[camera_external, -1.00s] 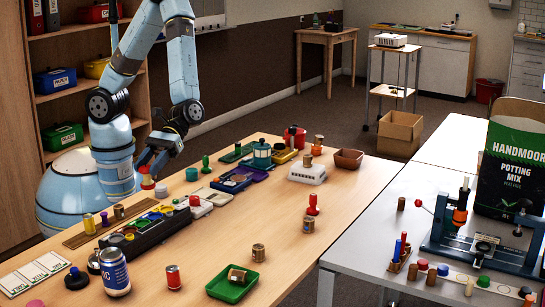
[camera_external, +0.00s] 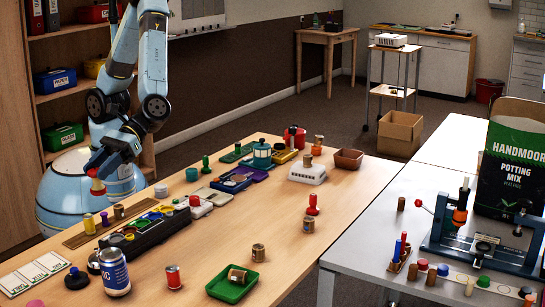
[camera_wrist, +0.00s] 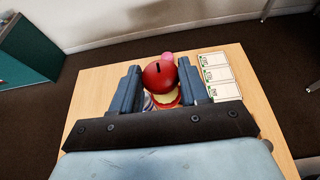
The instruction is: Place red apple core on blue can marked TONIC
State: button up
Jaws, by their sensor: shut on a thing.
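My gripper (camera_external: 95,172) is shut on the red apple core (camera_external: 97,187), which hangs upright over the table's left end. In the wrist view the apple core (camera_wrist: 160,75) shows a round red top with a dark stem, between the two fingers (camera_wrist: 160,88); a pale middle shows below it. The blue can (camera_external: 115,273) stands upright at the table's front left; only the end of its white lettering, "IC", can be read. My gripper is above and a little left of the can, clearly apart from it.
Beside the can stand dark round pieces (camera_external: 76,279) and white cards (camera_external: 33,273). A black rack of coloured pieces (camera_external: 148,238) lies to its right. The table's middle front is fairly clear.

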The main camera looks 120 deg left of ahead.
jog(key=w+d+f, duration=0.1)
jog(key=w+f, duration=0.1)
jog(key=w+d+f, duration=0.2)
jog(key=w+f, duration=0.1)
jog(key=w+d+f, duration=0.2)
jog(key=w, duration=0.1)
jog(key=shift+f, duration=0.4)
jog(key=shift+d+f, duration=0.15)
jog(key=shift+f, duration=0.15)
notch_tip(320, 180, down, 3)
jog(key=shift+r, duration=0.1)
jog(key=o, duration=1)
jog(key=shift+o, duration=0.2)
